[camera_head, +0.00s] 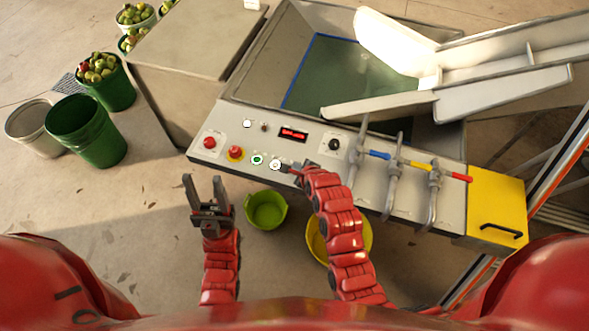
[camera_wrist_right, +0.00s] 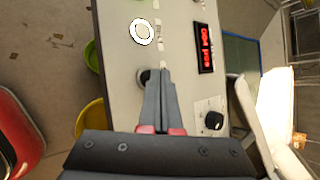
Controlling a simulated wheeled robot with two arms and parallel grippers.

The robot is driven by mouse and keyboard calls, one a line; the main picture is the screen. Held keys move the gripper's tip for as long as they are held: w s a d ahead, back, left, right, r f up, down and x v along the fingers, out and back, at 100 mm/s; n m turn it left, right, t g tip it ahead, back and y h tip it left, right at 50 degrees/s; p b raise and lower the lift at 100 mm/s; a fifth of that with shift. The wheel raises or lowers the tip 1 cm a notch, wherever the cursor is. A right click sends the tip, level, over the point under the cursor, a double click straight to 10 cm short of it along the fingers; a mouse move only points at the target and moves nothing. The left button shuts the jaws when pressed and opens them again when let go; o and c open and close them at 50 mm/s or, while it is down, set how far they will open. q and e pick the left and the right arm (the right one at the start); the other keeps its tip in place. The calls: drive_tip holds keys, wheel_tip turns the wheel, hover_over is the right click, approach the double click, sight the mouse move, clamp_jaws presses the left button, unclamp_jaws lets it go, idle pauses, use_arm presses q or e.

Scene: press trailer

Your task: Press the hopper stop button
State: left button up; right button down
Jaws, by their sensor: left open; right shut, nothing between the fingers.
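The control panel (camera_head: 225,136) carries a row of buttons: a red button (camera_head: 209,142), a red-on-yellow mushroom button (camera_head: 236,153), a green-centred button (camera_head: 257,160) and a white button (camera_head: 275,164). The labels are too small to read, so I cannot tell which is the hopper stop. My right gripper (camera_head: 289,169) is shut and empty, just right of the white button. In the right wrist view its fingertips (camera_wrist_right: 160,73) lie beside a dark round button (camera_wrist_right: 143,76), partly covering it; contact is unclear. The white button (camera_wrist_right: 142,32) is beyond them. My left gripper (camera_head: 203,183) is open and empty, in front of the panel.
A red display (camera_head: 292,134) and a black knob (camera_head: 334,144) are on the panel. Pipes with blue, yellow and red handles (camera_head: 421,165) stand to the right. A green bucket (camera_head: 265,210) and a yellow bucket (camera_head: 316,240) sit below the panel.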

drive_tip(key=shift+f, duration=0.45)
idle(0.9)
drive_tip(key=shift+r, duration=0.8)
drive_tip(key=shift+r+p, duration=0.1)
drive_tip(key=shift+p, duration=0.25)
wheel_tip(320, 180, up, 5)
drive_tip(key=p, duration=0.2)
drive_tip(key=shift+p, duration=0.3)
idle(0.3)
